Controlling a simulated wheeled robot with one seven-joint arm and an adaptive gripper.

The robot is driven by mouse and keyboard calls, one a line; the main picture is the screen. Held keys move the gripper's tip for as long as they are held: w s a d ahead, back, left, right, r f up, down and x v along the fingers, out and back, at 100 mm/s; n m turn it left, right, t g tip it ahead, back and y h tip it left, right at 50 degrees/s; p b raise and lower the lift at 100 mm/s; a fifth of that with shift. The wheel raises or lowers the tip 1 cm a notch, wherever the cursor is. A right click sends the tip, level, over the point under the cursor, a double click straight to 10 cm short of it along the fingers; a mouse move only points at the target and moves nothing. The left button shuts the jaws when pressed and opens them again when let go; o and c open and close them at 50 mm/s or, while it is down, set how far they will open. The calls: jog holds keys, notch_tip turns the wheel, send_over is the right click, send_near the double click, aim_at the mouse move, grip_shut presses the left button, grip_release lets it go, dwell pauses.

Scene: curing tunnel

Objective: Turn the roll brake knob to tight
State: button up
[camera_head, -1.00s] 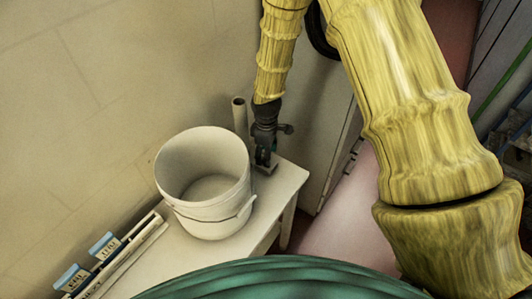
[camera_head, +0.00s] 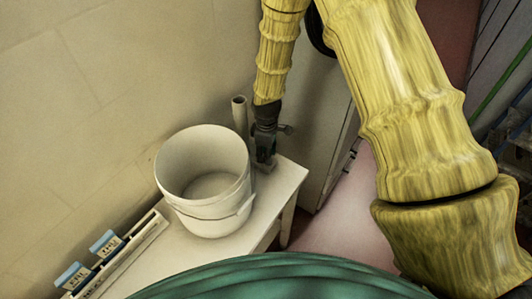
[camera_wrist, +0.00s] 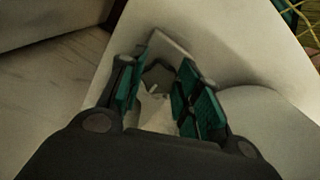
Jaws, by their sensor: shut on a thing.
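My gripper (camera_head: 265,160) points down at the far end of the white table, just right of the bucket. In the wrist view my gripper (camera_wrist: 156,100) has its two green-padded fingers around a pale knob (camera_wrist: 156,108), shut on it. A small pale mark shows on top of the knob. A light-coloured base plate (camera_wrist: 168,48) shows beyond the fingers. In the head view the gripper hides the knob. I cannot read the knob's setting or any tight mark.
A white bucket (camera_head: 203,219) stands on the table (camera_head: 140,262) close to my gripper's left. An upright pale tube (camera_head: 239,112) stands behind it. A rack with two blue-and-white labelled items (camera_head: 105,243) lies at the left. A grey cabinet (camera_head: 318,140) stands at the right.

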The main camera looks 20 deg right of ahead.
jog(key=m+b, duration=0.1)
jog(key=m, duration=0.7)
jog(key=shift+a+m+b, duration=0.1)
jog(key=shift+m+b, duration=0.3)
jog(key=m, duration=0.4)
jog(key=shift+a, duration=0.1)
jog(key=m, duration=0.4)
jog(key=shift+m, duration=0.4)
jog(key=o, duration=1)
